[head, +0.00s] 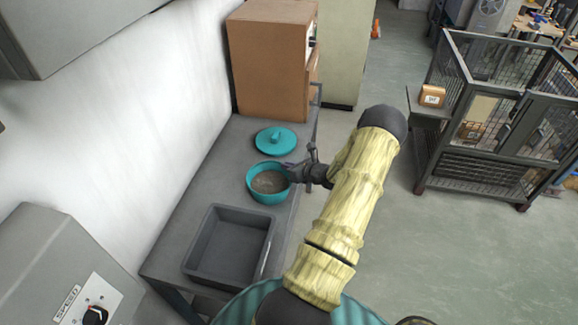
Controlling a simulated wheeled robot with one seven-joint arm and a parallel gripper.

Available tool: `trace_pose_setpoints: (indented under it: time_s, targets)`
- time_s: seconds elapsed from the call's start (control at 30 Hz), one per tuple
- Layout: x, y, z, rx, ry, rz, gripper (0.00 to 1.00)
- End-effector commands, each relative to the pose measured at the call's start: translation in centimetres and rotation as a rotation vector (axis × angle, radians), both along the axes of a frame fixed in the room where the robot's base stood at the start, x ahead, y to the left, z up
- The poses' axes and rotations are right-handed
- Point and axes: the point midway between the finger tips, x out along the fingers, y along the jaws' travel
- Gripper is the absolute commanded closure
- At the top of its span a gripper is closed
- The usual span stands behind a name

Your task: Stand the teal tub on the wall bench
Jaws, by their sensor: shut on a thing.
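The teal tub (254,190) is a round open bowl with a grey-brown, grainy filling. It appears upright over the grey wall bench (190,190), near the bench's right edge. Whether its base touches the bench top is hard to tell. My gripper (291,172) comes in from the right and is shut on the tub's right rim. The fingertips are small and dark here. A teal lid (274,141) with a knob lies on the bench just behind the tub.
A grey tray (219,211) sits in front of the tub on the bench. A brown cabinet (262,65) stands at the bench's far end. A control box (60,265) is at lower left. A wire cage cart (480,120) stands right, with open floor between.

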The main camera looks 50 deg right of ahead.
Motion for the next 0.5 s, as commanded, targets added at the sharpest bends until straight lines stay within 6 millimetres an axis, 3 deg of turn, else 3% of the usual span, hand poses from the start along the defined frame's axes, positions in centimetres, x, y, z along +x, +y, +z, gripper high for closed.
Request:
trace_pose_setpoints:
  time_s: [0.03,0.1,0.17,0.5]
  targets:
    - [0.02,0.0,-0.26,0.0,-0.001,0.0,1.0]
    - [-0.01,0.01,-0.13,0.0,0.0,0.0,0.78]
    - [-0.01,0.01,-0.13,0.0,0.0,0.0,0.7]
    - [0.0,0.0,0.14,0.0,0.0,0.0,0.7]
